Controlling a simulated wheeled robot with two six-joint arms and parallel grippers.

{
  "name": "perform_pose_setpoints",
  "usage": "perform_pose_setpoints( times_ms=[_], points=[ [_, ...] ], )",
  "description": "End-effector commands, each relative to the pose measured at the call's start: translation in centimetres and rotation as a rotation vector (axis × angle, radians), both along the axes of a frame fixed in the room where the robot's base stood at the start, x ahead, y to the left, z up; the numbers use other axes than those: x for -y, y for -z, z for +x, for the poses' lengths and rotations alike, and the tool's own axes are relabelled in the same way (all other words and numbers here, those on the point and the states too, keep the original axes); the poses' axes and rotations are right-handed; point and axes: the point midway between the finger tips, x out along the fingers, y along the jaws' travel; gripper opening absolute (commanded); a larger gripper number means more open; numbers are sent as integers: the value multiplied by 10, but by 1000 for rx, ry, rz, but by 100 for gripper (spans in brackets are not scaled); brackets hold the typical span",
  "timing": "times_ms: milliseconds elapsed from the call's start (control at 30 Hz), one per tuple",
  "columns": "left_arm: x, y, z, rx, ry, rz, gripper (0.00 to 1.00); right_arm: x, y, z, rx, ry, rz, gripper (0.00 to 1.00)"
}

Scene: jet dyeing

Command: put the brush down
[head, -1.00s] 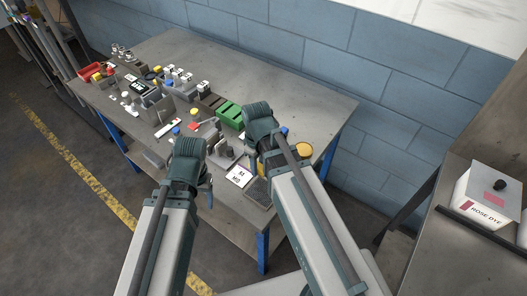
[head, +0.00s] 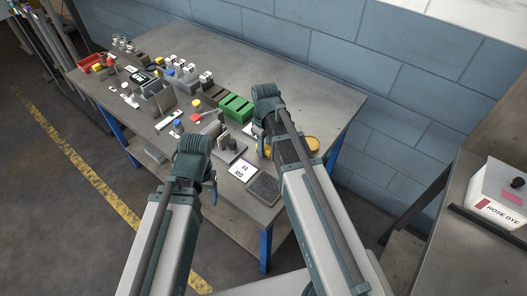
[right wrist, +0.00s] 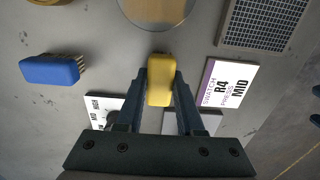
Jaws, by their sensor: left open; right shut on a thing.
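A yellow brush (right wrist: 161,82) is between the fingers of my right gripper (right wrist: 160,78), which is shut on it. In the head view my right gripper (head: 265,146) is over the near right part of the table, and a bit of yellow shows below it. Whether the brush touches the table is unclear. A blue brush (right wrist: 50,70) lies on the table to the left in the right wrist view, apart from the gripper. My left gripper (head: 212,188) is open at the table's front edge.
A card marked R4 MID (right wrist: 230,85) and a grey mesh pad (head: 264,188) lie near the right gripper. A round yellow dish (head: 312,143) is to its right. A green block (head: 235,107) and several small items stand further left. The back right of the table (head: 320,98) is clear.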

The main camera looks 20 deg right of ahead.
Motion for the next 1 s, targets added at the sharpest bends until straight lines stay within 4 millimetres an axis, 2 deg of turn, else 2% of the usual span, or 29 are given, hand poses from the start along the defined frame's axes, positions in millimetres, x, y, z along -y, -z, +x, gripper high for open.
perform_pose_setpoints(
  times_ms=[367, 400, 567, 1000],
  points=[
    [0, 4, 0, 0, 0, 0, 66, 1, 4, 0, 0, 0, 0, 0],
    [0, 4, 0, 0, 0, 0, 66, 1, 4, 0, 0, 0, 0, 39],
    [0, 3, 0, 0, 0, 0, 66, 1, 3, 0, 0, 0, 0, 66],
    [0, -2, 0, 0, 0, 0, 66, 0, -2, 0, 0, 0, 0, 66]
  ],
)
